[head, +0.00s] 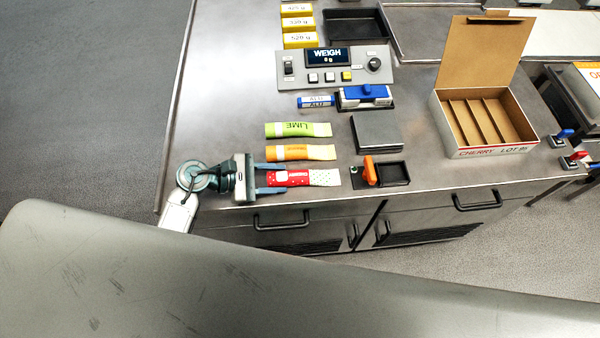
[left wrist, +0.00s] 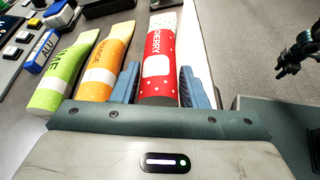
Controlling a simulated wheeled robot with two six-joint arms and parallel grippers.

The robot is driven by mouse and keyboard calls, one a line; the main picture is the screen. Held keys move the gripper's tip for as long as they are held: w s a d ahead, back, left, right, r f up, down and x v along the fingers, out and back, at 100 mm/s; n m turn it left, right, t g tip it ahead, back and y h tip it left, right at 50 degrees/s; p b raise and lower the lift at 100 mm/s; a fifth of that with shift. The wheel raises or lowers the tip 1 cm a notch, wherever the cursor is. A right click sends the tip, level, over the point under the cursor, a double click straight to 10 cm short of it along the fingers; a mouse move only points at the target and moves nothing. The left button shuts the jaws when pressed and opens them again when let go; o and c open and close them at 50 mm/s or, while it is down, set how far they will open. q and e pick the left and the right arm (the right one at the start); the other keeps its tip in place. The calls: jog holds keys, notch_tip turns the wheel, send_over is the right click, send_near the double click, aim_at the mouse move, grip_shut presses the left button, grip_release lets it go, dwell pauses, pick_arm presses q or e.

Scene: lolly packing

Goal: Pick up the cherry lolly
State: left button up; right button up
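The cherry lolly (head: 303,178) is a flat red packet with a pale dotted end, lying on the metal counter near its front edge. It also shows in the left wrist view (left wrist: 158,66), label up. My left gripper (head: 271,179) is low over the counter, with one blue finger on each long side of the packet's near end. In the left wrist view my left gripper (left wrist: 160,88) is open, with narrow gaps beside the packet. A dark jointed part at that view's right edge may be my right gripper; its fingers are unclear.
The orange packet (head: 300,153) and lime packet (head: 298,130) lie parallel beyond the cherry one. An orange-handled device (head: 370,171) stands to the right.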

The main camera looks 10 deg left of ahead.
pick_arm(q)
jog(key=shift+w+d+f, duration=0.1)
jog(key=shift+d+f, duration=0.05)
jog(key=shift+d, duration=0.05)
jog(key=c, duration=0.7)
jog(key=shift+o, duration=0.2)
pick_arm(e)
jog(key=shift+a, duration=0.2)
jog(key=shift+d, duration=0.1)
